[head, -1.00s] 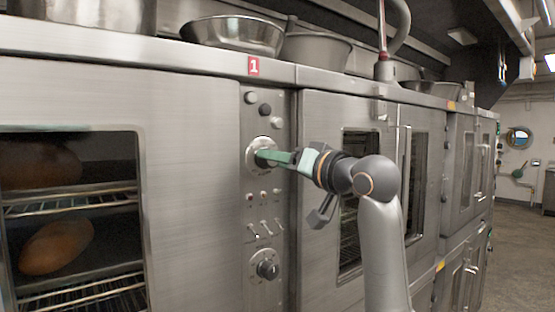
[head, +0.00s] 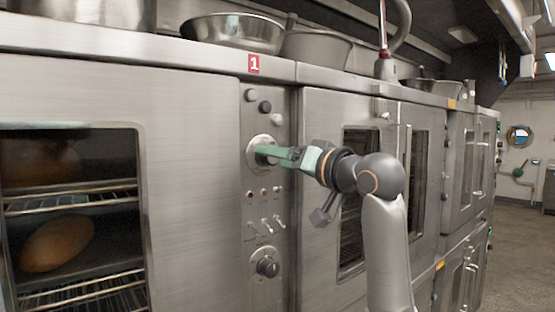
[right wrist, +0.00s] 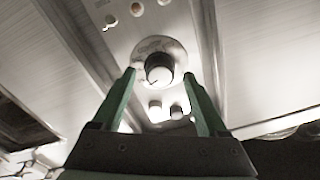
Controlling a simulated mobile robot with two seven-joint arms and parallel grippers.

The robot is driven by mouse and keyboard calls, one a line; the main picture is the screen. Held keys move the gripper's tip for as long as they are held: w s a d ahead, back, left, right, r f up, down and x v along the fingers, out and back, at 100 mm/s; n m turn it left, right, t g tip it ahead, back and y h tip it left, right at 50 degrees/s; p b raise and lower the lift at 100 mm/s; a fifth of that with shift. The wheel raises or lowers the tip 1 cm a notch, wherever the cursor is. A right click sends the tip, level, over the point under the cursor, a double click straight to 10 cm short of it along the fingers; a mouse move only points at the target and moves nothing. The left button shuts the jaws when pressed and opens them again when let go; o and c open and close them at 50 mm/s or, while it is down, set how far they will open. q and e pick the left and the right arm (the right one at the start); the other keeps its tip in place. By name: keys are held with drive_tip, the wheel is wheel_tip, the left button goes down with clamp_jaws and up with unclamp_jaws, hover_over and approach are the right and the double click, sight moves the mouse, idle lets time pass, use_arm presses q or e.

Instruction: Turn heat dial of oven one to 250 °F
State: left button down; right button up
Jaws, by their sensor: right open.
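Oven one carries a red "1" label (head: 254,65) above a narrow steel control panel (head: 284,120). The upper dial (head: 252,158) has a round pale plate, and my right gripper's green fingers partly cover it in the head view. In the right wrist view the dial knob (right wrist: 159,69) is dark-sided with a pale face and a marker line; its scale is too blurred to read. My right gripper (head: 261,151) is open, its fingertips in front of the dial, one on either side of the knob in the right wrist view (right wrist: 160,74). Contact cannot be told. My left gripper is out of view.
A lower dial (head: 267,267), small switches (head: 266,227) and round buttons (head: 265,107) share the panel. The glass door at left shows loaves (head: 58,243) on racks. Metal bowls (head: 232,33) stand on top. More ovens run to the right; floor is open at far right.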

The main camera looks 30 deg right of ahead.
drive_tip(key=s+d+b, duration=0.1)
drive_tip(key=s+b, duration=0.1)
drive_tip(key=s, duration=0.9)
drive_tip(key=shift+s+f, duration=0.3)
drive_tip(key=shift+s, duration=0.1)
drive_tip(key=shift+d, duration=0.1)
